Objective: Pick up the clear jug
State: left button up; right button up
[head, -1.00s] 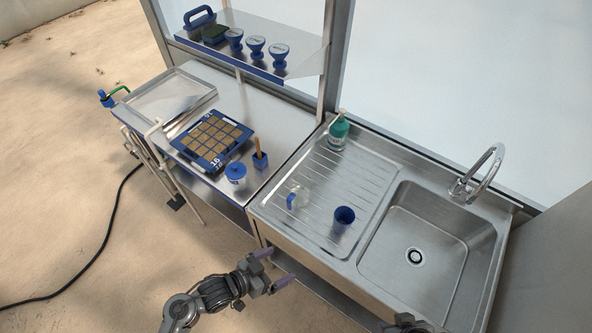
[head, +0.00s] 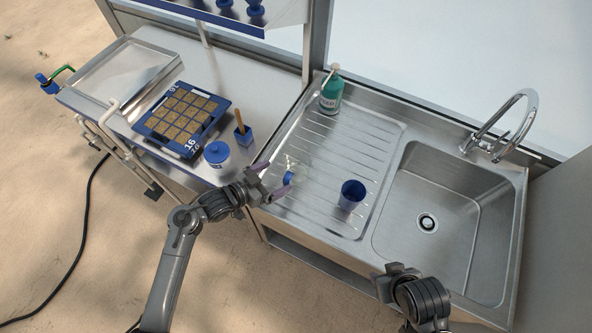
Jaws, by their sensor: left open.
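The clear jug (head: 289,177) stands on the ribbed drainboard, near its front left edge in the head view.
A blue cup (head: 351,194) stands right of the jug. A green pump bottle (head: 331,92) stands behind. The sink basin (head: 455,185) and faucet (head: 507,121) are at right. A blue-lidded tub (head: 217,154), a blue holder (head: 243,136) and a seed tray (head: 222,102) are on the left bench.

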aim_at(286, 172)
pick_arm(q)
jog(key=shift+b+x, duration=0.3)
jog(key=shift+x, duration=3.2)
jog(key=shift+d, duration=0.1)
jog(key=shift+s, duration=0.1)
jog(key=shift+r, duration=0.1)
jog(key=c, duration=0.9)
